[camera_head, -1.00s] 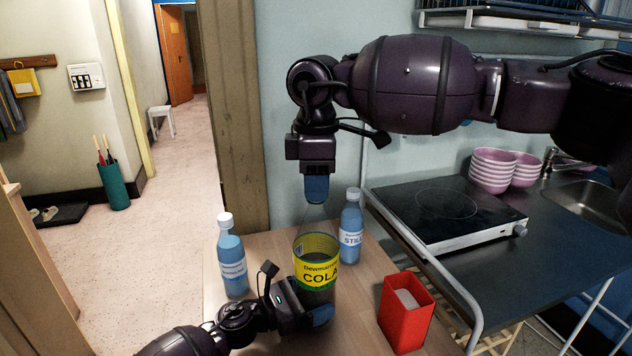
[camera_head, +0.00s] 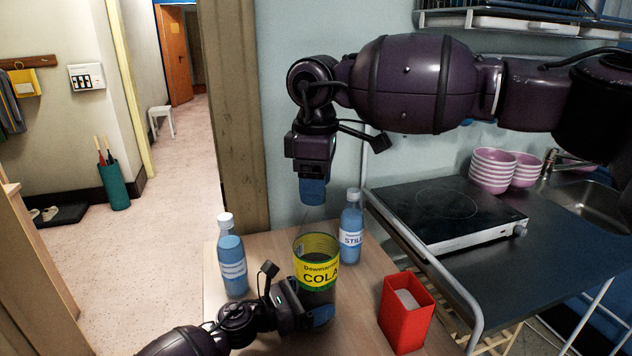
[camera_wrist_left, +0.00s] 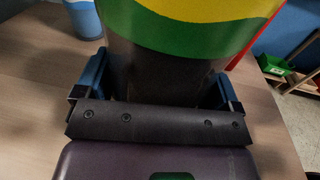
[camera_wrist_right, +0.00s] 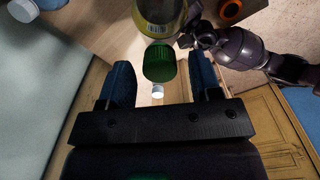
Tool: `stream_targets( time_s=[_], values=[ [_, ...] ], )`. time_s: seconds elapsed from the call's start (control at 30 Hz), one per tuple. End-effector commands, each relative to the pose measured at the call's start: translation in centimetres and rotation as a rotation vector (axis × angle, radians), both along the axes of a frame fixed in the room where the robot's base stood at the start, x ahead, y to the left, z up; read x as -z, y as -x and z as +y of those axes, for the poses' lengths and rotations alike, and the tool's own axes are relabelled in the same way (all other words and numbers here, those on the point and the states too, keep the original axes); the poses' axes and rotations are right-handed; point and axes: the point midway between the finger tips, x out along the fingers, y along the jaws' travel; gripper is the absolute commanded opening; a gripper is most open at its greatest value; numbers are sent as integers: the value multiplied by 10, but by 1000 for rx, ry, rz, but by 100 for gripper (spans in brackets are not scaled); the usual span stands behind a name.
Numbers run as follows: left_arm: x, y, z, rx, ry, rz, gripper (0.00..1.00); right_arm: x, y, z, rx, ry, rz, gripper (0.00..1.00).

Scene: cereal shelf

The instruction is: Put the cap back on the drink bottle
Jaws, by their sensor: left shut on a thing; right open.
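The cola bottle (camera_head: 317,275), clear above with a yellow and green label, stands upright on the wooden table. My left gripper (camera_head: 306,312) is shut around its lower part; the left wrist view shows both fingers beside the bottle (camera_wrist_left: 195,35). My right gripper (camera_head: 312,190) is open above the bottle, fingers pointing down. In the right wrist view, the gap between its fingers (camera_wrist_right: 161,68) lines up with the bottle's narrow top.
Two blue bottles with white caps stand nearby, one left (camera_head: 231,258) and one marked STILL right (camera_head: 351,228). A red box (camera_head: 405,313) stands at the table's right. A counter with a hotplate (camera_head: 445,215) is further right.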

Motion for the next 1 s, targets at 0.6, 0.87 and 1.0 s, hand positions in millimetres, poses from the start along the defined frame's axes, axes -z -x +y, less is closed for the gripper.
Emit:
stream_targets(
  time_s=[0.6, 0.87, 1.0],
  values=[
    [1, 0, 0, 0, -1, 0, 22, -45, 0, 0, 0, 0, 1, 58],
    [1, 0, 0, 0, -1, 0, 22, -41, 0, 0, -1, -1, 7, 56],
    [1, 0, 0, 0, -1, 0, 22, -47, 1, 6, -46, -31, 8, 56]
  ],
)
